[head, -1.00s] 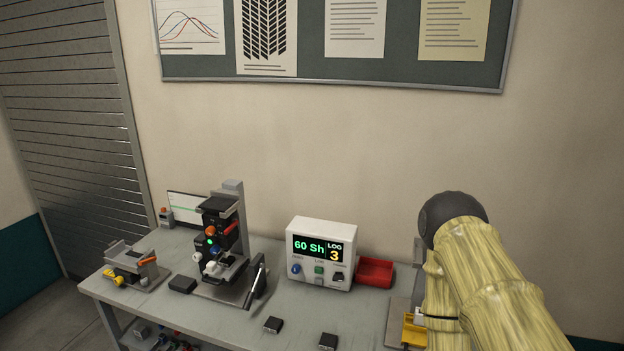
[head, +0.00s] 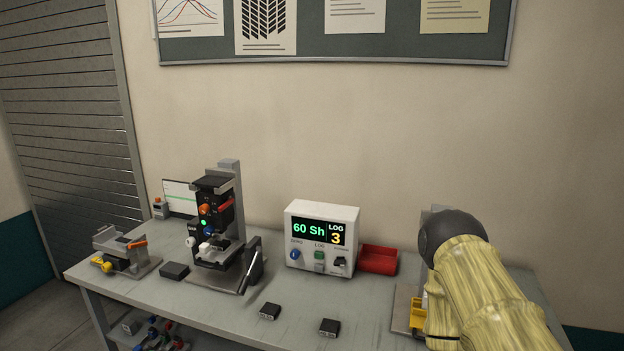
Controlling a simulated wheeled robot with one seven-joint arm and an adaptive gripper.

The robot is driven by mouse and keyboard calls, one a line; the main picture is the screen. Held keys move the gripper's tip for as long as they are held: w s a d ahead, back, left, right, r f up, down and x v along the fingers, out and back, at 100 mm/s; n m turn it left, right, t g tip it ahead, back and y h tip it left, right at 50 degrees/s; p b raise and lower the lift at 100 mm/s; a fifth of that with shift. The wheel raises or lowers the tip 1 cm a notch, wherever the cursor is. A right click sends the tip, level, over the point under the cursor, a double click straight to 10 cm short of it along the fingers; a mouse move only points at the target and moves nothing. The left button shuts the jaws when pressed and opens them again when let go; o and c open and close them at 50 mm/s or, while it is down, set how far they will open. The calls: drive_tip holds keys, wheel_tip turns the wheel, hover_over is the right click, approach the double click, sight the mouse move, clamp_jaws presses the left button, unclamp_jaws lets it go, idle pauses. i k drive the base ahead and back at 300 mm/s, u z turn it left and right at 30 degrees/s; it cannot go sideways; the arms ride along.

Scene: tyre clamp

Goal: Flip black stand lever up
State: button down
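The test stand (head: 229,185) is on the left half of the bench, with a grey column and a dark head carrying orange and red parts and a green light. A black lever (head: 252,264) with a pale edge is at the right side of its base, slanting from lower left to upper right. Its pivot is too small to make out. My arm (head: 480,285), in a yellow patterned covering with a dark rounded joint, fills the lower right, well apart from the stand. My gripper is not seen.
A white display box (head: 321,239) stands right of the lever, with a red tray (head: 378,260) beside it. Small black blocks lie at the front (head: 270,311) and left of the stand (head: 174,271). A grey fixture (head: 123,250) is at far left. Bare bench (head: 215,310) lies before the stand.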

sight(247, 278)
drive_tip(key=z, duration=1.4)
drive_tip(key=k, duration=0.9)
drive_tip(key=u, duration=1.35)
drive_tip(key=i, duration=0.5)
drive_tip(key=u, duration=0.05)
